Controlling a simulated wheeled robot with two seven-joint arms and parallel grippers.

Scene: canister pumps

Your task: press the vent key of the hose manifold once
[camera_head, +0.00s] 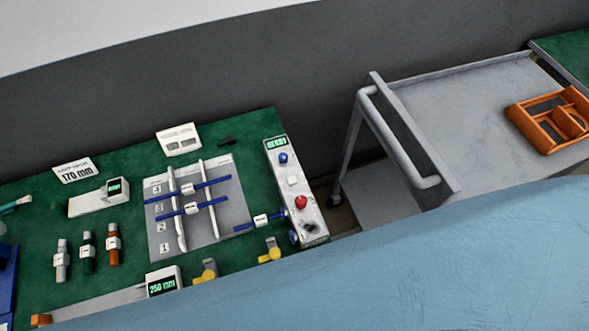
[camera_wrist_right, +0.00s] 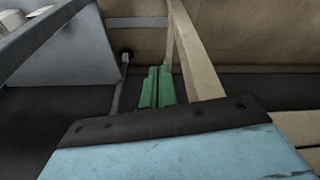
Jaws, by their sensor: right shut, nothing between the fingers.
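The hose manifold (camera_head: 297,190) is most likely the long pale box at the right end of the green bench. It has a small lit display (camera_head: 276,143) at its far end. Below that are a blue knob (camera_head: 283,158), a white square key (camera_head: 292,181) and a red knob (camera_head: 300,202). I cannot read which one is the vent key. My right gripper (camera_wrist_right: 157,88) shows in the right wrist view, its green fingers shut and empty, away from the manifold. The head view shows neither gripper. My left gripper is out of view.
Left of the manifold, a grey numbered rack (camera_head: 158,240) holds blue rods. Yellow pieces (camera_head: 270,251) sit near the bench's front. A grey cart (camera_head: 455,95) with an orange tray (camera_head: 551,143) stands to the right. My light blue arm covers the lower right.

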